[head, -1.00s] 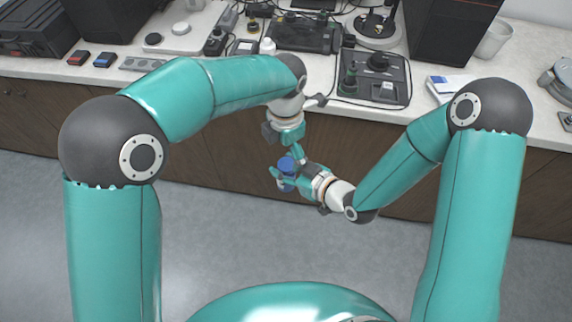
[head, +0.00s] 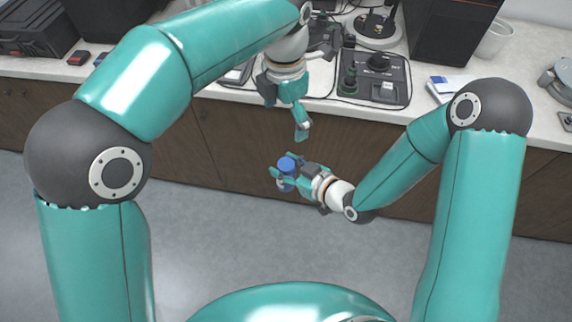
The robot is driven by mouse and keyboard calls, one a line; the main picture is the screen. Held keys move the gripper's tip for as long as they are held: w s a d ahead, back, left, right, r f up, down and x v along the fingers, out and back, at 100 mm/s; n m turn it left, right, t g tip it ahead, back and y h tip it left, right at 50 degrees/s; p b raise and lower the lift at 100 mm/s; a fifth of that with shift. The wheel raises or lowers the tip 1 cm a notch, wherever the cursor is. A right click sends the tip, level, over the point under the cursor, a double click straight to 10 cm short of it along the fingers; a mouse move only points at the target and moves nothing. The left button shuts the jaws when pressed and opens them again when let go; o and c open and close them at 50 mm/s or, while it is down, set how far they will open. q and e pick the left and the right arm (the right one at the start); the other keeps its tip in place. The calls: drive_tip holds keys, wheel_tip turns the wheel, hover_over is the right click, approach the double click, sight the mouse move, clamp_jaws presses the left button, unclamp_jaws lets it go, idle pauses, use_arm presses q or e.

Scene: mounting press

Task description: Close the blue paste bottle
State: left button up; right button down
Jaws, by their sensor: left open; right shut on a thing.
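The blue paste bottle shows a round blue cap (head: 287,164) on top, and its body (head: 286,185) is mostly hidden between the fingers. My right gripper (head: 283,178) is shut on the bottle and holds it in the air in front of the bench. I cannot tell from here whether the cap is fully tightened. My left gripper (head: 302,133) is open and empty. It points downward, above and slightly to the right of the cap, clear of it.
The white bench top (head: 370,113) runs along the back with dark cabinet fronts below. A black equipment tray (head: 372,78) stands near its front edge. A blue and white box (head: 445,85) lies to the right. The space around the bottle is clear.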

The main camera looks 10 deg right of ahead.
use_arm(q)
drive_tip(key=s+a+f+m+h, duration=0.1)
drive_tip(key=a+f+m, duration=0.25)
drive_tip(key=f, duration=0.45)
drive_tip(key=a+f+m+h, duration=0.15)
drive_tip(key=f+m, duration=0.25)
drive_tip(key=f, duration=0.4)
drive_tip(key=s+a+f+m, duration=0.1)
drive_tip(key=a+f+m, duration=0.25)
drive_tip(key=f, duration=0.55)
drive_tip(key=s+a+f+m, duration=0.4)
drive_tip(key=s+f+m, duration=0.1)
drive_tip(key=s, duration=0.3)
drive_tip(key=s+a+f+m+h, duration=0.1)
drive_tip(key=s+a+f+m, duration=0.3)
drive_tip(key=s, duration=0.4)
wheel_tip(320, 180, down, 2)
drive_tip(key=shift+f+m+t, duration=0.1)
drive_tip(key=shift+m+t, duration=0.2)
drive_tip(key=shift+m, duration=0.6)
drive_tip(key=shift+w+h, duration=0.1)
drive_tip(key=shift+h, duration=0.15)
